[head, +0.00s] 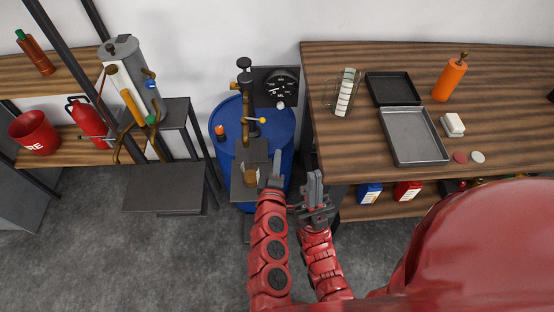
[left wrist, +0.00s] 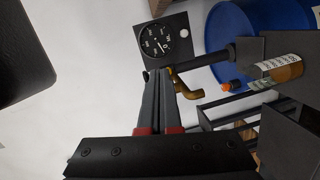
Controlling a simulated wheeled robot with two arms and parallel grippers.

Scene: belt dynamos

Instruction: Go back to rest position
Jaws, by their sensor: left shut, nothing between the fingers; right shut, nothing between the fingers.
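Both of my red arms reach forward in the head view. My left gripper (head: 275,165) is shut and empty, in front of the blue barrel (head: 283,125) in the picture. In the left wrist view my left gripper's fingers (left wrist: 158,75) meet at the tips with nothing between them. My right gripper (head: 314,178) is shut and empty, just right of the left one, by the wooden table's left edge.
A black gauge (head: 280,88) and an amber bottle (head: 251,175) on a dark stand are close to the left gripper. The wooden table (head: 340,145) on the right carries trays (head: 446,150) and an orange bottle (head: 449,80). A grey cylinder (head: 124,58) stands left. Grey floor is open in front.

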